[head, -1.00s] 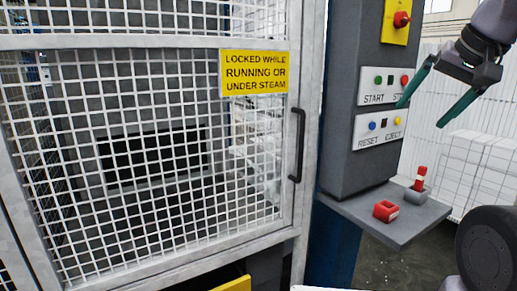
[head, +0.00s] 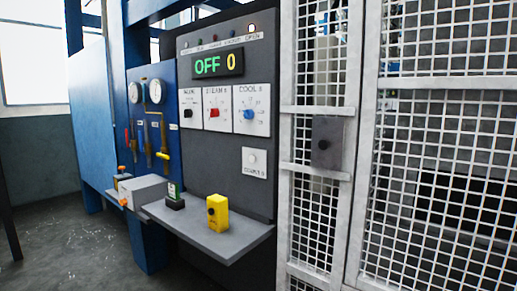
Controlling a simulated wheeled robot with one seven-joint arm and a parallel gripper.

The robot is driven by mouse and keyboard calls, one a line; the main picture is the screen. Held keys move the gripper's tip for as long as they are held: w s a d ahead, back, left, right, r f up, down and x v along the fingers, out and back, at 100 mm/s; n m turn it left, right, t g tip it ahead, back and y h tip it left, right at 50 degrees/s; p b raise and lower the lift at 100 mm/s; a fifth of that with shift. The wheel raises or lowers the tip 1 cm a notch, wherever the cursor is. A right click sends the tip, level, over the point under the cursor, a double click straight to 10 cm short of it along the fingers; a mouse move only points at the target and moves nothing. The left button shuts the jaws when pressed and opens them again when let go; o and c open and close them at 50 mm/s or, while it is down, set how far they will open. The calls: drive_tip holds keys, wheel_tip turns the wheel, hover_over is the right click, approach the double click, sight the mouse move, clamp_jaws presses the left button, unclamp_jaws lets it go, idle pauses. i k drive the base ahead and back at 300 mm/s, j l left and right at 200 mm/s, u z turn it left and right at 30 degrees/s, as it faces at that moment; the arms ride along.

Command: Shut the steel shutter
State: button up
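I cannot tell for sure which part is the steel shutter. A white mesh gate (head: 440,115) fills the right of the head view, and a dark rectangular opening (head: 462,207) shows behind its wires. A narrower mesh panel (head: 315,217) stands left of the gate, with a grey box (head: 327,142) on its crossbar. My gripper is out of this view.
A dark control panel (head: 225,120) reads OFF 0 and has three knobs. Below it, a grey shelf (head: 225,242) juts out, bearing a yellow device (head: 217,212). A blue panel (head: 155,115) with gauges and valves is farther left. Open floor (head: 70,240) lies at lower left.

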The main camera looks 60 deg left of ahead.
sight(328, 132)
drive_tip(key=u, duration=1.8)
